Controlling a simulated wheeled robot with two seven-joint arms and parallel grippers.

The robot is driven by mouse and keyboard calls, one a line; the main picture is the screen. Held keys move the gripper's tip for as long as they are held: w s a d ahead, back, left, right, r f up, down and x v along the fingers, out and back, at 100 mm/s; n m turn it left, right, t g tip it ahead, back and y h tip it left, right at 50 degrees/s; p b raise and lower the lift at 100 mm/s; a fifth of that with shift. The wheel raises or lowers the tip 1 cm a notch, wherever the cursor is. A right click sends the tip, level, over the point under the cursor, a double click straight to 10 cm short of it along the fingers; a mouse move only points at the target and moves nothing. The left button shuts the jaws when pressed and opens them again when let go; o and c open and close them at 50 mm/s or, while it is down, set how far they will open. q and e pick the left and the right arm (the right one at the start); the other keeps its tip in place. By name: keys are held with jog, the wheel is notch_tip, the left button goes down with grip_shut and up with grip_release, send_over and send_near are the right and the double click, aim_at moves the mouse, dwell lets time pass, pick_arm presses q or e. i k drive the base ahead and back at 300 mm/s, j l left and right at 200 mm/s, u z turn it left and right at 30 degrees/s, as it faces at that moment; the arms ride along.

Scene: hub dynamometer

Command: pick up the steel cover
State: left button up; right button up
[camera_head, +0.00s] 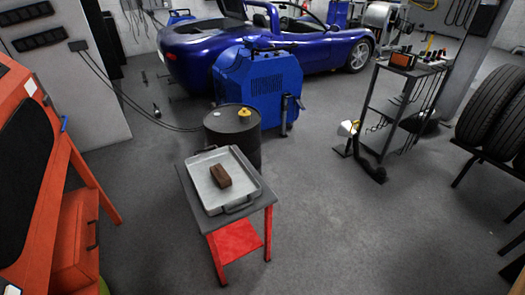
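A small red-framed table (264,200) with a grey top stands in the lower middle. On it lies a shallow light-grey metal tray (207,199) with a raised rim and a handle on its near side. A brown block (221,176) lies inside the tray. I cannot make out a separate piece that is clearly the steel cover. Neither of my grippers can be made out in this view.
A black drum (233,140) with a small yellow item on top stands right behind the table. A blue machine (260,85) and a blue car are farther back. An orange bench (75,230) is at left, a shelf cart (400,100) and tyres (490,105) at right. Floor right of the table is clear.

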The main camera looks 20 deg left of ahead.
aim_at(224, 180)
jog(key=i+l+u, duration=0.1)
jog(key=i, duration=0.35)
jog(key=i+l+u, duration=0.1)
jog(key=i+l, duration=0.15)
jog(key=i, duration=0.2)
jog(key=i+l, duration=0.25)
jog(key=i, duration=0.15)
jog(key=i+u, duration=0.05)
